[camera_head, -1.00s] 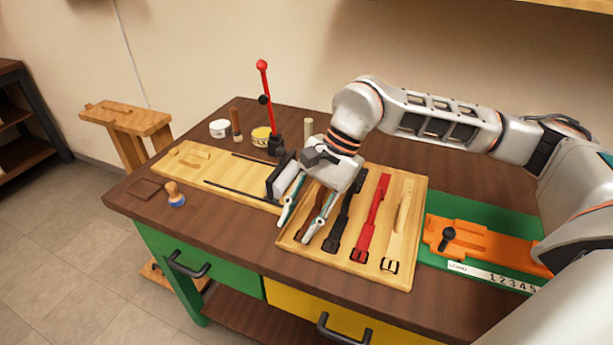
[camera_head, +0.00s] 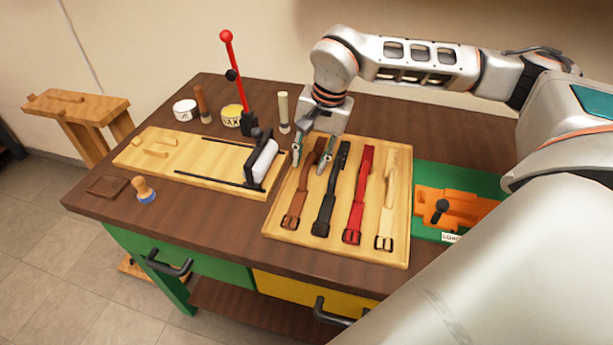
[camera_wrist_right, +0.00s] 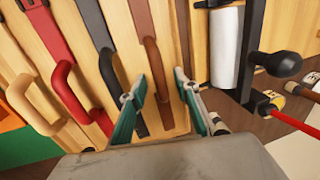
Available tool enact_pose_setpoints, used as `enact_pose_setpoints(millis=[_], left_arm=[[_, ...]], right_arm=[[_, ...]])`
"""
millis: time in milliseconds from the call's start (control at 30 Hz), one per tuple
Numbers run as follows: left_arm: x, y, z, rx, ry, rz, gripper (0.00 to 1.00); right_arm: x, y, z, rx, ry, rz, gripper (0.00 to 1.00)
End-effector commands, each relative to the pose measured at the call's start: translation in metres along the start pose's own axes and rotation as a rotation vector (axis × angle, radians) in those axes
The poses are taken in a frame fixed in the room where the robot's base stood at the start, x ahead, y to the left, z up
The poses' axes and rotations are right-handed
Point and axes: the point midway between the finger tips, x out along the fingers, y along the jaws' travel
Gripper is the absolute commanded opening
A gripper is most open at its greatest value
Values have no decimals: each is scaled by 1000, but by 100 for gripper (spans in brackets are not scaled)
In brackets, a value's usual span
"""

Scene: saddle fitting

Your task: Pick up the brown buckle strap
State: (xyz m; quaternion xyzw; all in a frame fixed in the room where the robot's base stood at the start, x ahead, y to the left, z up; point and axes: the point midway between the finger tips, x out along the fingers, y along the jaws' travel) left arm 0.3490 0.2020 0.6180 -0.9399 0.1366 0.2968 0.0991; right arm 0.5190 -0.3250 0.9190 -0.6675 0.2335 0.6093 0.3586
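The brown buckle strap (camera_head: 298,200) lies on a wooden board (camera_head: 275,228), leftmost of the straps, with its buckle toward the front edge. My right gripper (camera_head: 311,158) is over the strap's far end, pointing down, with its fingers spread. In the right wrist view the brown strap (camera_wrist_right: 150,42) runs up between the two open fingers of my right gripper (camera_wrist_right: 161,78). The fingers do not appear closed on it. Whether they touch the board cannot be told. My left gripper is not in view.
Right of the brown strap lie a black strap (camera_head: 328,205), a red strap (camera_head: 357,205) and a cream strap (camera_head: 388,205). To the left stands a jig with a white roller (camera_head: 263,162) and red lever (camera_head: 240,82). An orange fixture (camera_head: 465,208) is at right.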

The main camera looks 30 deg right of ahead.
Motion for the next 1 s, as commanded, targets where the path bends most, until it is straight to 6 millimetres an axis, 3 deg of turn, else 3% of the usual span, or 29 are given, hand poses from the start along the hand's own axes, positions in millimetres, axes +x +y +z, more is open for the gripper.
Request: enact_pose_setpoints(millis=[333, 467, 1000], left_arm=[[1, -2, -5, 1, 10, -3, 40], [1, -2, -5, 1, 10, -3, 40], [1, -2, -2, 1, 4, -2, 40]], right_arm=[[9, 0, 0, 0, 0, -1, 31], [8, 0, 0, 0, 0, -1, 0], [-2, -3, 0, 1, 1, -3, 0]])
